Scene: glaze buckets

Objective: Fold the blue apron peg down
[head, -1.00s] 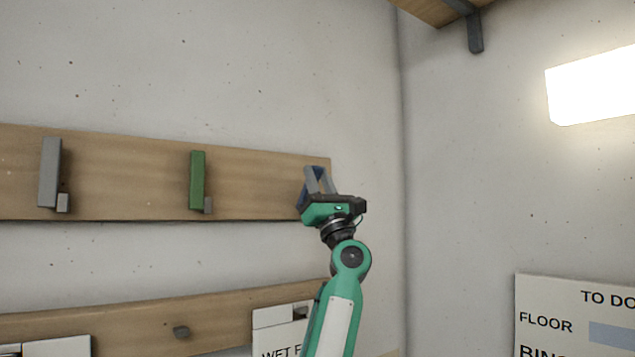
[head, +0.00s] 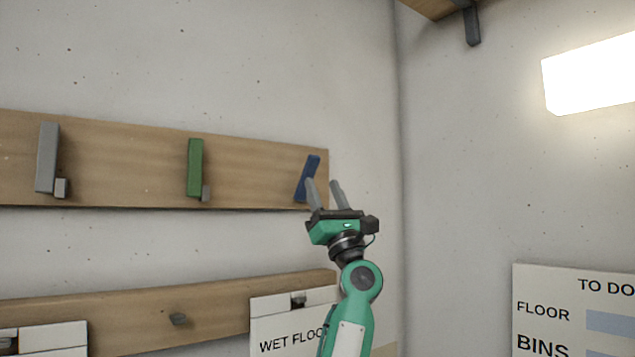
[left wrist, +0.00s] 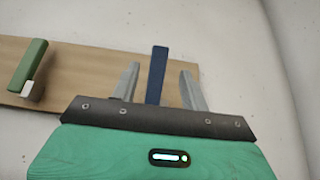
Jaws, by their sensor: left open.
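The blue apron peg (head: 312,166) is at the right end of the upper wooden rail. It stands up from the rail and leans to the right in the head view. My left gripper (head: 322,183) is open and empty, just right of the peg and slightly below its top. One finger overlaps the peg's lower part; whether they touch cannot be told. In the left wrist view the blue peg (left wrist: 157,72) shows between the two spread fingers of the gripper (left wrist: 160,69). Its lower end is hidden behind the gripper body. My right gripper is not in view.
A green peg (head: 195,167) and a grey peg (head: 47,157) stand upright on the same rail (head: 120,165). A lower rail (head: 215,310) holds hanging signs (head: 290,325). The wall corner and a bright lamp (head: 590,82) are to the right.

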